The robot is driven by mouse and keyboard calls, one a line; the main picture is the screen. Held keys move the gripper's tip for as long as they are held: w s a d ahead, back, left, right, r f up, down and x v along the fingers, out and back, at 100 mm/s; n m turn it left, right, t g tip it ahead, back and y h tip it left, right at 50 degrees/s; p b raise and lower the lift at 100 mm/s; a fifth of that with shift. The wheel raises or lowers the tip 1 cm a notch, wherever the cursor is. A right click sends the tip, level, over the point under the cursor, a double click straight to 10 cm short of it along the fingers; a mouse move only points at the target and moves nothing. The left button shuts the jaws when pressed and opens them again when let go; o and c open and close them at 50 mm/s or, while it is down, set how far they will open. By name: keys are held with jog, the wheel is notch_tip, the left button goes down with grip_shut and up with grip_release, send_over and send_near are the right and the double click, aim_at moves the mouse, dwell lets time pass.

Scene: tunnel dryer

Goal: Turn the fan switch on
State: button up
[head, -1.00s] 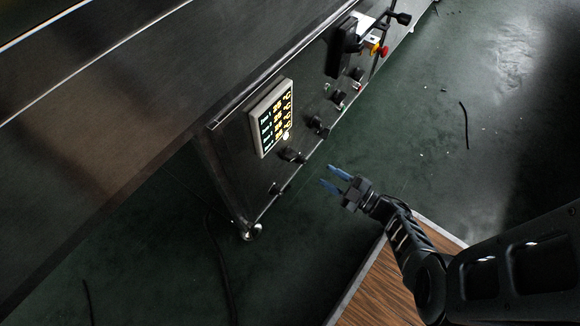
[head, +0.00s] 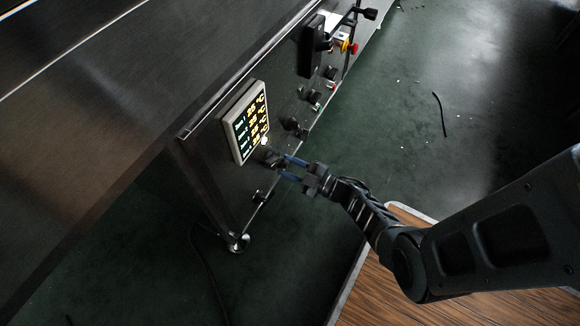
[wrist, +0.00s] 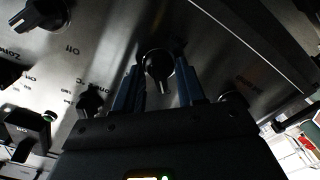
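The dryer's control panel carries several black rotary knobs in a row; I cannot read which one is labelled as the fan switch. My gripper (head: 283,167) has its blue fingers pointing at a black knob (head: 271,157) just below the lit display. In the wrist view my gripper (wrist: 158,85) is open, one finger on each side of this round knob (wrist: 158,66). I cannot tell whether the fingers touch it. Its pointer faces down in that picture. Another knob (wrist: 42,14) at the upper left has "Off" printed near it.
A temperature display (head: 246,122) is lit on the panel. Further knobs (head: 296,127) and a red button (head: 353,48) lie along the panel toward the upper right. Another black knob (wrist: 90,100) sits left of the fingers. Open green floor (head: 400,130) lies right of the dryer.

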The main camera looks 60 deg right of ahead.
jog(key=shift+c, duration=0.4)
jog(key=c, duration=0.6)
jog(key=shift+m, duration=0.3)
jog(key=m, duration=0.3)
jog(key=shift+p, duration=0.4)
jog(key=m, duration=0.8)
jog(key=shift+m, duration=2.2)
